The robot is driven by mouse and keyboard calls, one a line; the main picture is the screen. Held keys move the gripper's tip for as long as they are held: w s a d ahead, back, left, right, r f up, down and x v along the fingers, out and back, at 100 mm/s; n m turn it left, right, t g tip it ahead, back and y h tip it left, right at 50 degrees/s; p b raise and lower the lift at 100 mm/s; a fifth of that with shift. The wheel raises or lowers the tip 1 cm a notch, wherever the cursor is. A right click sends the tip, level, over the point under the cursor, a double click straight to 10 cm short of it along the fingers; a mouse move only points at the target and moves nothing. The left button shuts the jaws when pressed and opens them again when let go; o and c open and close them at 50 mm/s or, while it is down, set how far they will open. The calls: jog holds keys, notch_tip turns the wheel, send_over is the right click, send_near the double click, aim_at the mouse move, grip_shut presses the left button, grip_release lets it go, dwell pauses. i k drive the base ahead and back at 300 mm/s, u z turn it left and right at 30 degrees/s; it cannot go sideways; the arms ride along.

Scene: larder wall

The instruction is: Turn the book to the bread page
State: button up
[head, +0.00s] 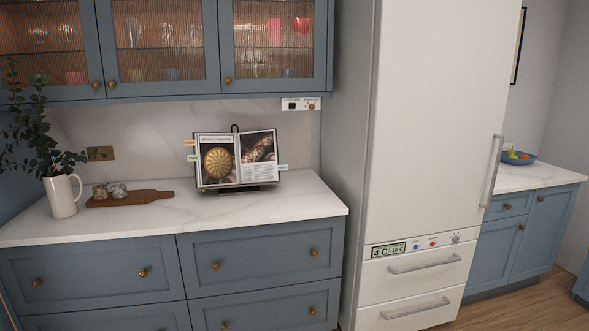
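An open book (245,159) stands propped on a dark stand (247,189) on the marble counter, near the back wall. Its left page shows a round golden-brown baked item under a heading too small to read surely. Its right page shows a picture of a long braided or seeded item with text below. Small coloured tabs stick out, orange and green on the left edge and a blue one (282,167) on the right. The tab words are too small to read. My gripper is not in view.
A white jug (62,196) with leafy stems and a wooden board (130,199) with two small jars stand left of the book. The counter (190,222) in front is clear. A tall white fridge (435,120) stands to the right, and glass-fronted cabinets (165,45) hang above.

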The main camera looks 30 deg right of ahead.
aim_at(258, 160)
jog(key=u, duration=0.1)
jog(key=i, duration=1.05)
jog(key=u, duration=0.4)
